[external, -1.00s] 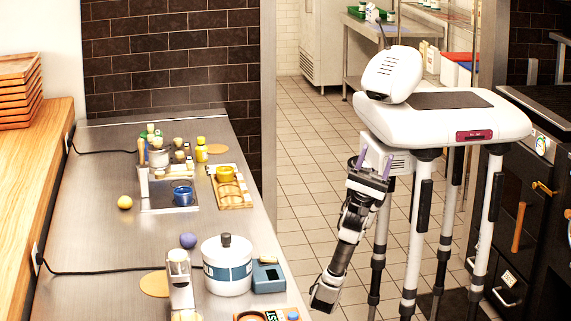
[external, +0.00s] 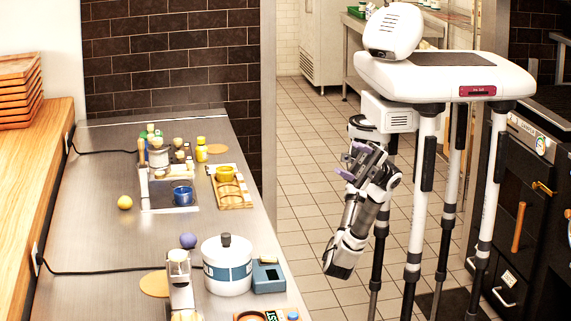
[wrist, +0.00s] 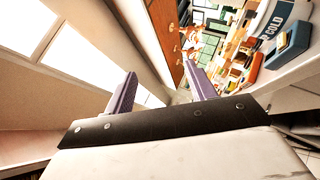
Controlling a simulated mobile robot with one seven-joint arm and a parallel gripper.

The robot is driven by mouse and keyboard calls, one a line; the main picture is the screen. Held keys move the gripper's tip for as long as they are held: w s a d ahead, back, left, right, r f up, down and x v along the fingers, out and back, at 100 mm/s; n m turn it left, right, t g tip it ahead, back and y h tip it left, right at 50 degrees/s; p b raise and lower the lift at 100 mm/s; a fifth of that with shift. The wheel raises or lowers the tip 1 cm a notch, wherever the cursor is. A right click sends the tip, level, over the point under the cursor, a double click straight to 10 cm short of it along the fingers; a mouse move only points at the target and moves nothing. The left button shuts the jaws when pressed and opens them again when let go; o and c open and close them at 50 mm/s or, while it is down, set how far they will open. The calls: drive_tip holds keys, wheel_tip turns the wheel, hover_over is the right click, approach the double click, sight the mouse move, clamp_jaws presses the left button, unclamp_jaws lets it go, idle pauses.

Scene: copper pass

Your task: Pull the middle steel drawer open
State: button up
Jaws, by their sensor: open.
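I cannot make out the middle steel drawer in either view. The front of the steel counter (external: 100,225) facing my robot is hidden from the external camera. My gripper (external: 353,161) is in the aisle to the right of the counter, with its purple fingers pointing left and apart. In the wrist view my gripper (wrist: 163,88) has its two purple fingers spread, with nothing between them. No drawer handle shows near the fingers.
A white pot (external: 227,268) and a blue-grey box (external: 268,277) stand near the counter's right edge. Dark cabinets (external: 520,215) with handles stand on the right. The tiled floor (external: 310,190) between counter and robot is clear.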

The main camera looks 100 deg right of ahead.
drive_tip(key=d+f+n+h+p, duration=0.3)
drive_tip(key=d+n+h+p, duration=0.3)
drive_tip(key=h+p, duration=0.7)
wheel_tip(320, 180, down, 29)
drive_tip(key=h+b, duration=0.2)
drive_tip(key=b, duration=0.2)
drive_tip(key=w+p, duration=0.2)
drive_tip(key=w, duration=1.2)
drive_tip(key=shift+a+f, duration=0.2)
drive_tip(key=shift+a, duration=0.05)
drive_tip(key=shift+s, duration=0.1)
clamp_jaws()
drive_tip(key=shift+s, duration=0.1)
